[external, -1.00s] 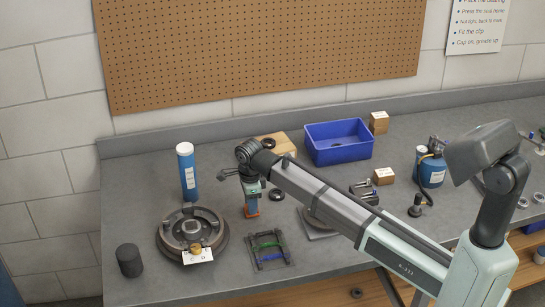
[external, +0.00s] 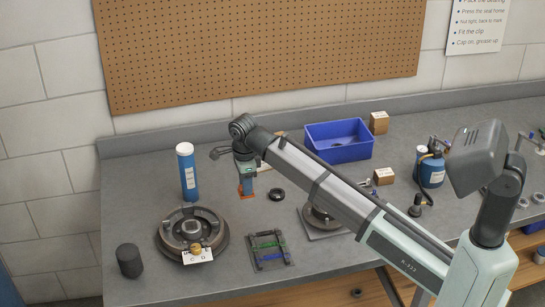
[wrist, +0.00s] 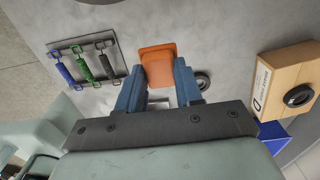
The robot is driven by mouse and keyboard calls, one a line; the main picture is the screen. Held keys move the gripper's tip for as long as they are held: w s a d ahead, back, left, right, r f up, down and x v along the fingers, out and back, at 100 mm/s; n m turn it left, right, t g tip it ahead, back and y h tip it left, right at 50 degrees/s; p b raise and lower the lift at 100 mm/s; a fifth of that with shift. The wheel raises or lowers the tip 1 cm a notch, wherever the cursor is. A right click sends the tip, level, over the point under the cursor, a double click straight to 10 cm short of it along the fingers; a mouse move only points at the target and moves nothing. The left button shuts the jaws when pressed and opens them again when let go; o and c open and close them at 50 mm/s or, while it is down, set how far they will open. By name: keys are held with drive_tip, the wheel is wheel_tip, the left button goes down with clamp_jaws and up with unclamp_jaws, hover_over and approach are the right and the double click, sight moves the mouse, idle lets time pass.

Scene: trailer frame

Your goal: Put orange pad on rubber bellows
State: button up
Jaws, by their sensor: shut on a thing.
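The orange pad (external: 246,191) is held between the fingertips of my gripper (external: 246,183), left of the middle of the bench. In the wrist view, the pad (wrist: 158,64) sticks out past the blue fingers of my gripper (wrist: 158,88), and it appears to be above the bench top. The rubber bellows is hard to tell for sure. A dark upright cylinder (external: 129,260) stands at the front left, well apart from the pad. A black ring-like part (external: 276,195) lies on the bench just right of my gripper.
A round metal drum (external: 192,233) with a lettered card sits left of my gripper, with a blue cylinder (external: 187,171) behind it. A rack of coloured springs (external: 268,249) lies in front. A blue bin (external: 338,142) stands at the back right.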

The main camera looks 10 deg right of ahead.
drive_tip(key=s+a+r+n, duration=0.1)
drive_tip(key=s+a+n, duration=0.1)
drive_tip(key=s+a, duration=0.65)
wheel_tip(320, 180, up, 8)
drive_tip(key=n, duration=0.2)
hover_over(127, 250)
drive_tip(key=shift+f, duration=4.8)
drive_tip(key=shift+f, duration=0.1)
drive_tip(key=o, duration=1)
